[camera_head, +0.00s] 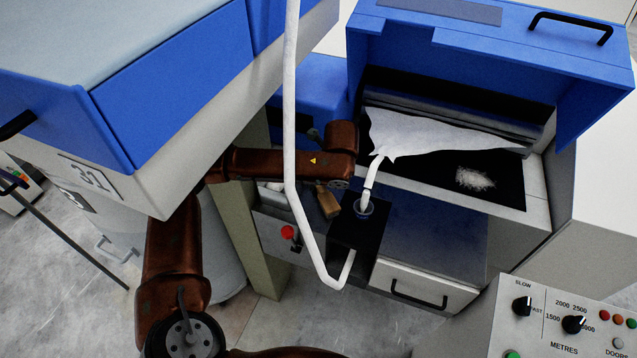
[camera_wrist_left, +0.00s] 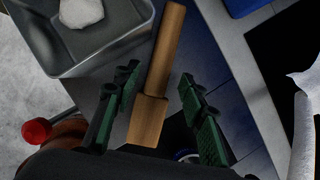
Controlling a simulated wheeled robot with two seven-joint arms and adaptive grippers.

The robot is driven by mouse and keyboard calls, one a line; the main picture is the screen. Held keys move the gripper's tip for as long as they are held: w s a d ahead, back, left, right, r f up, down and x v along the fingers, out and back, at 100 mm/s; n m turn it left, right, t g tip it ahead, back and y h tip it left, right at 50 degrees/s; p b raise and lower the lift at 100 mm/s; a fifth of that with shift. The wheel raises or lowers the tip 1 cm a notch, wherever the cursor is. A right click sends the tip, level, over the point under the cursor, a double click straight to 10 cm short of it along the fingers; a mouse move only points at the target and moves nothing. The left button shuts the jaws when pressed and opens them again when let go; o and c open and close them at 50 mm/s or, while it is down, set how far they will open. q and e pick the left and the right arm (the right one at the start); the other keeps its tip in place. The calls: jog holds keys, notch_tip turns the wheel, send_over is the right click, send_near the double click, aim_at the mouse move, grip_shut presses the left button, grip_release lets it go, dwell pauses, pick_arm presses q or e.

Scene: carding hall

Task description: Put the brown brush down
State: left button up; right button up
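The brown brush (camera_wrist_left: 155,80), a plain wooden piece with a narrow handle and a broader block end, lies between the green fingers of my left gripper (camera_wrist_left: 160,70) in the left wrist view. The fingers stand apart on either side of it, with a visible gap at the right finger. In the head view the brush (camera_head: 328,203) shows beside the black box, just below my brown left wrist, which hides most of the gripper. I cannot tell whether the brush touches the surface below. My right gripper is not in view.
A metal tray (camera_wrist_left: 118,40) with white fluff lies beside the brush. The black box (camera_head: 345,240) with a bent white pipe (camera_head: 290,120) stands close by. A red button (camera_head: 288,232) is at the left. The open blue-lidded machine (camera_head: 480,45) holds white fibre.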

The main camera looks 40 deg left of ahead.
pick_arm(q)
jog(key=p+v, duration=0.2)
jog(key=v, duration=0.6)
jog(key=shift+r, duration=0.25)
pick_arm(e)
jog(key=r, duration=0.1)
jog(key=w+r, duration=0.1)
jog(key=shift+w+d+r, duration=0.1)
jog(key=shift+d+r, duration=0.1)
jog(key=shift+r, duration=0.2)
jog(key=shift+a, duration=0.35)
pick_arm(q)
jog(key=shift+s+f, duration=0.1)
jog(key=shift+s, duration=0.05)
